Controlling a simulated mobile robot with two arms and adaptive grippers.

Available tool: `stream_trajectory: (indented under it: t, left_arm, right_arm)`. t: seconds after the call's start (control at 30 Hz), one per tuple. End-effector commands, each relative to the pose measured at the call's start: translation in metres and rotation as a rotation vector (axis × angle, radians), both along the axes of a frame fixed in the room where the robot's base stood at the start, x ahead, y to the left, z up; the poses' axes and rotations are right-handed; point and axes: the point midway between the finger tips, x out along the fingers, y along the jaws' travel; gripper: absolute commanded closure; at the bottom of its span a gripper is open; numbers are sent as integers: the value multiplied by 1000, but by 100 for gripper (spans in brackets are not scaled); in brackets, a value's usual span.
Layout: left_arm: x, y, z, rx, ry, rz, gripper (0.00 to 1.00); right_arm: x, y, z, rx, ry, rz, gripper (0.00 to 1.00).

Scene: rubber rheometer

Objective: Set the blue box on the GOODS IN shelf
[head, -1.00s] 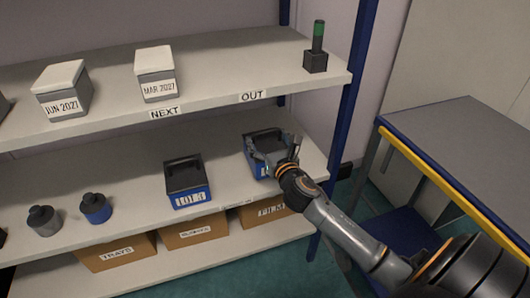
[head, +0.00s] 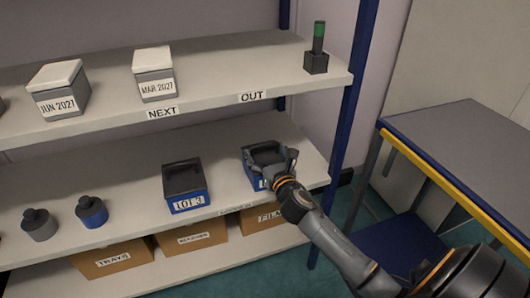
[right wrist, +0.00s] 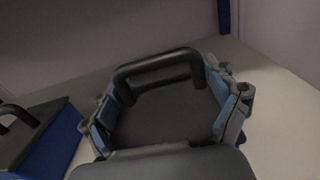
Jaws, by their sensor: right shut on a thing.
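A blue box (head: 250,168) with a dark top is at the right end of the middle shelf (head: 120,172). My right gripper (head: 270,166) is shut on it, with a finger on either side. In the right wrist view the box's dark lid (right wrist: 165,112) and black handle sit between the fingers (right wrist: 168,108). The box looks upright and at shelf level; its underside is hidden, so I cannot tell whether it touches. A small label (head: 236,211) on the shelf's front edge is too small to read surely. My left gripper is out of view.
A similar blue box marked LOT 3 (head: 187,188) stands to the left, with a gap between. Grey and blue weights (head: 91,211) stand further left. The upper shelf (head: 215,88) is overhead, a blue post (head: 350,110) at right. Cardboard boxes (head: 190,238) sit below.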

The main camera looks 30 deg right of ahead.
Motion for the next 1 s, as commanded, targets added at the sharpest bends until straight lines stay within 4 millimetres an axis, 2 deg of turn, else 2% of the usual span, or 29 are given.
stream_trajectory:
  t: [0.07, 0.1, 0.17, 0.6, 0.77, 1.0]
  left_arm:
    - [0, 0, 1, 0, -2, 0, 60]
    - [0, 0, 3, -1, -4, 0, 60]
    - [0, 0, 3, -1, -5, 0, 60]
    - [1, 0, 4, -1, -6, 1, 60]
    - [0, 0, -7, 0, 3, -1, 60]
    - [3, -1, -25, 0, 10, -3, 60]
  right_arm:
    - [0, 0, 2, -1, -6, 1, 76]
    - [0, 0, -2, 0, 0, 0, 11]
    - [0, 0, -1, 0, 0, 0, 0]
    - [0, 0, 1, 0, 0, 0, 0]
    - [-24, 6, -1, 0, 4, 1, 0]
    - [-75, 18, -1, 2, 4, 0, 0]
